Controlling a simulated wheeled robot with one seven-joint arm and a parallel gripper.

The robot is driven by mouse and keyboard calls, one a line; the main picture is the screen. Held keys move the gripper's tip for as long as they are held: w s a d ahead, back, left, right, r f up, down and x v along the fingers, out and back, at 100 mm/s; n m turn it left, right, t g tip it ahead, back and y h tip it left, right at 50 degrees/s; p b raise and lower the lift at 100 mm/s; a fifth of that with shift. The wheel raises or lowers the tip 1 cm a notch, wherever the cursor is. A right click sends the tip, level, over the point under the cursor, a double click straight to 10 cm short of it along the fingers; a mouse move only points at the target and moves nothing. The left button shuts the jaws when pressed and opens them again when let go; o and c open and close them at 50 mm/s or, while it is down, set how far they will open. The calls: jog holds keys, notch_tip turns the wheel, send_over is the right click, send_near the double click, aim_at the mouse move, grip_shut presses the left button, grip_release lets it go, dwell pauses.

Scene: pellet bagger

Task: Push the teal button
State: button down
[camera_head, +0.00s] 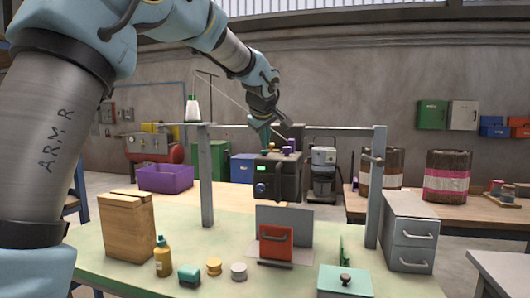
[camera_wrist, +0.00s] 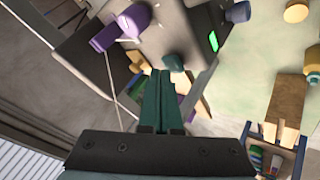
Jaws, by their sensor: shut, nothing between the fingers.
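The pellet bagger (camera_head: 290,184) is a dark box with a lit green display on its front; its dark top also shows in the wrist view (camera_wrist: 190,25). A small round dark teal piece (camera_wrist: 172,62), which looks like the teal button, lies just beyond my fingertips in the wrist view. In the head view I cannot make it out apart from my gripper. My gripper (camera_head: 265,143) points down over the left part of the machine's top, its teal fingers shut and empty. In the wrist view the fingers (camera_wrist: 158,74) lie together; I cannot tell whether they touch the button.
A purple knob (camera_wrist: 120,30) and tan pieces stand close to my fingers on the machine. A thin bar on grey posts (camera_head: 375,190) crosses in front. The table (camera_head: 200,240) holds a wooden block (camera_head: 127,228), bottle (camera_head: 162,258) and red panel (camera_head: 276,244). A purple bin (camera_head: 166,179) stands left.

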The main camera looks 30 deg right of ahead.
aim_at(265, 151)
jog(key=shift+f+b, duration=0.4)
jog(key=shift+b, duration=0.05)
dwell(0.4)
jog(key=shift+r, duration=0.1)
jog(key=shift+r+p, duration=0.55)
jog(key=shift+r, duration=0.3)
notch_tip(265, 151, up, 6)
jog(key=p, duration=0.3)
dwell(0.5)
